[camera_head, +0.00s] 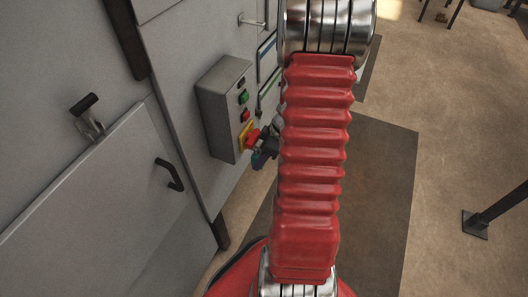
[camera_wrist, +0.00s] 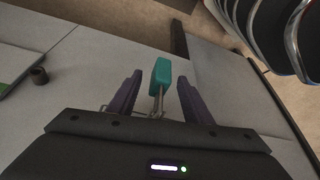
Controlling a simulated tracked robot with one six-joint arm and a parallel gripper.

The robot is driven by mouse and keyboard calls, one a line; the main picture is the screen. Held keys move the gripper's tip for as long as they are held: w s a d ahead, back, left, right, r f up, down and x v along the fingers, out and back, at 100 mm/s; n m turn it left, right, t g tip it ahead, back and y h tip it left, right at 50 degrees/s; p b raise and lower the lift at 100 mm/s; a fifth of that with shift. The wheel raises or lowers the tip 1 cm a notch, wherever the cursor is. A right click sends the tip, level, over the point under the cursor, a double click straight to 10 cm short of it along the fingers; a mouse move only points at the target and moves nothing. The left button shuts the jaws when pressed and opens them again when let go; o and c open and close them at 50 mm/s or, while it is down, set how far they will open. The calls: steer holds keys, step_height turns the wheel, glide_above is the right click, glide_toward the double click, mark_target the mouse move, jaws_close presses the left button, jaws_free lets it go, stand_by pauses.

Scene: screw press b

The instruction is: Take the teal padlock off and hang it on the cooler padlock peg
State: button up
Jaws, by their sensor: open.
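The teal padlock (camera_wrist: 161,74) shows in the wrist view, in front of the grey cabinet surface, with its thin metal shackle (camera_wrist: 158,103) reaching down toward my gripper's body. My gripper (camera_wrist: 160,80) is open, with one dark finger on each side of the padlock and a visible gap on both sides. What the shackle hangs on is not clear. I cannot identify the cooler padlock peg in either view.
A grey control box (camera_head: 224,108) with green and red buttons and a red emergency stop (camera_head: 252,138) stands close to my arm. The cabinet has a black door handle (camera_head: 170,174) and a black-knobbed lever (camera_head: 88,118). Open floor lies to the right, with a dark post (camera_head: 498,207).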

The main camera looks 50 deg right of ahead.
steer(key=shift+f, duration=0.2)
steer(key=shift+c, duration=0.4)
jaws_close()
stand_by(0.5)
